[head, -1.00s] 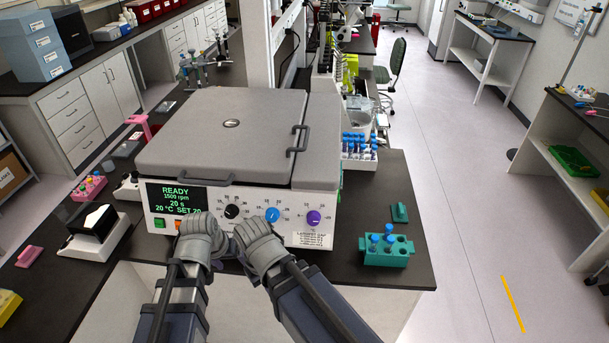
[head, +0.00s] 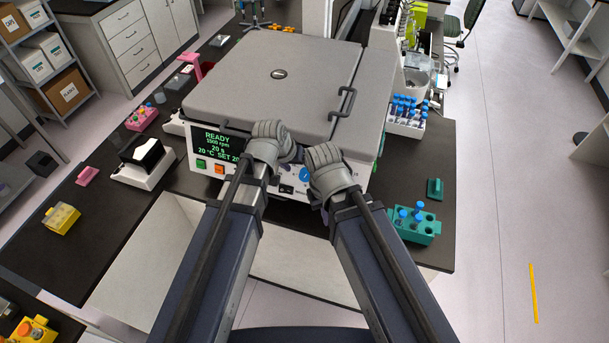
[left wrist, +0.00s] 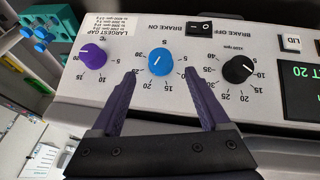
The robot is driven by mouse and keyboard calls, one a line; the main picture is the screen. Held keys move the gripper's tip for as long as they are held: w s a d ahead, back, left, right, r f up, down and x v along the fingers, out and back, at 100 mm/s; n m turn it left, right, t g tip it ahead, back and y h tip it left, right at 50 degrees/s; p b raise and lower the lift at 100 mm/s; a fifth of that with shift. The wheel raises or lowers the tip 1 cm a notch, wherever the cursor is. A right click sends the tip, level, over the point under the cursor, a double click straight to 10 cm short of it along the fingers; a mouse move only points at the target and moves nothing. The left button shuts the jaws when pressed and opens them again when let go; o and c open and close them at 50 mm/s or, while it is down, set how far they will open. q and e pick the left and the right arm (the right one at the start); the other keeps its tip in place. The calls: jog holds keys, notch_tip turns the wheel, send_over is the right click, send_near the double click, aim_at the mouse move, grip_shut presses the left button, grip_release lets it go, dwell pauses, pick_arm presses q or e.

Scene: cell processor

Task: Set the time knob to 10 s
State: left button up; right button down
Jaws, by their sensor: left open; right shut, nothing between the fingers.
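The processor (head: 275,75) has a grey lid and a white front panel with a green-lettered display (head: 222,147) reading READY, 1500 rpm, 20 s, 20 °C. In the left wrist view, where the panel is upside down, the blue knob (left wrist: 160,62) has a scale with numbers from 5 up and a short white mark. I cannot tell exactly which number the mark meets. My left gripper (left wrist: 158,84) is open, its fingers either side of the blue knob's line, apparently short of it. In the head view my left gripper (head: 270,148) hides part of the panel. My right gripper (head: 326,160) is shut and empty, near the blue knob (head: 305,174).
A black knob (left wrist: 238,69) and a purple knob (left wrist: 93,56) flank the blue one. A brake rocker switch (left wrist: 207,28) sits between blue and black. A teal tube rack (head: 415,226) stands on the bench right of the processor. A white device (head: 143,160) stands left.

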aim_at(304, 174)
pick_arm(q)
jog(key=b+x, duration=0.4)
jog(key=x, duration=0.2)
jog(key=shift+b, duration=0.35)
grip_shut()
dwell(0.3)
